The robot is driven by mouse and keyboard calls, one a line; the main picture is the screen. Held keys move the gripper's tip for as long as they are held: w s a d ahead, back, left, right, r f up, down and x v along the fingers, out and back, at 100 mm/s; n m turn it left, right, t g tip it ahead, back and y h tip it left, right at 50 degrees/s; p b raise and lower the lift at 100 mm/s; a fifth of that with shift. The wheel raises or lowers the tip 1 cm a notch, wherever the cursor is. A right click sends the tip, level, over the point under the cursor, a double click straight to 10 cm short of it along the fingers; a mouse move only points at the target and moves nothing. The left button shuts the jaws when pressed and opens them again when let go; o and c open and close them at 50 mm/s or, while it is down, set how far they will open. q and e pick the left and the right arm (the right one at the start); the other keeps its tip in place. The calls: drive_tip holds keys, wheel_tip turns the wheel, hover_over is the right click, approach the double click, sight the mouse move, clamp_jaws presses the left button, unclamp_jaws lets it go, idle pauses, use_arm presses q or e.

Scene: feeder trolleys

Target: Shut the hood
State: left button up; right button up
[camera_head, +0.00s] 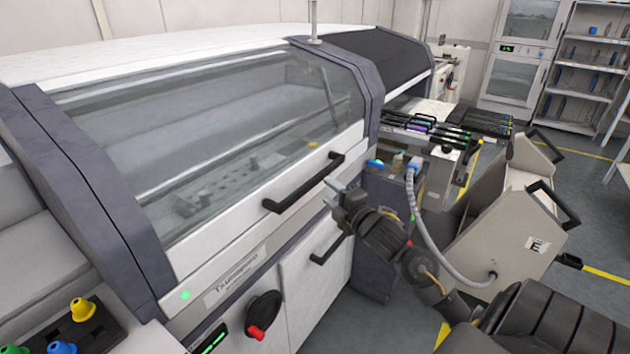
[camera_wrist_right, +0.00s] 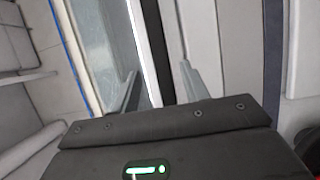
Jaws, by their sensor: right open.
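The hood (camera_head: 215,130) of the long machine has a large clear window and a white lower front edge. It looks lowered over the machine front; I cannot tell whether it is fully flush. Its black bar handle (camera_head: 303,183) is on the front edge. My right gripper (camera_head: 332,194) is open, just right of and below the handle's right end. In the right wrist view, the two fingers of my right gripper (camera_wrist_right: 158,85) are apart. A dark bar (camera_wrist_right: 158,45), seemingly the handle, shows between them, and I cannot tell whether they touch it. My left gripper is not in view.
A lower door handle (camera_head: 328,250) and a red-black rotary switch (camera_head: 263,315) are on the machine front. A grey trolley (camera_head: 505,235) with black handles and a hose stands at right. Colored knobs (camera_head: 82,309) are at lower left. Floor is clear farther right.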

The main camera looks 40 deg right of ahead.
sight(317, 182)
drive_tip(key=w, duration=0.4)
drive_tip(key=w+p, duration=0.1)
drive_tip(key=w, duration=0.2)
drive_tip(key=shift+d, duration=0.35)
drive_tip(key=shift+w, duration=0.3)
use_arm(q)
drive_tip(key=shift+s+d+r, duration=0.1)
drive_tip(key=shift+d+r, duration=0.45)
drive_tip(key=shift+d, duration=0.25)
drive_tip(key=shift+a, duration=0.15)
use_arm(e)
drive_tip(key=shift+c, duration=0.2)
clamp_jaws()
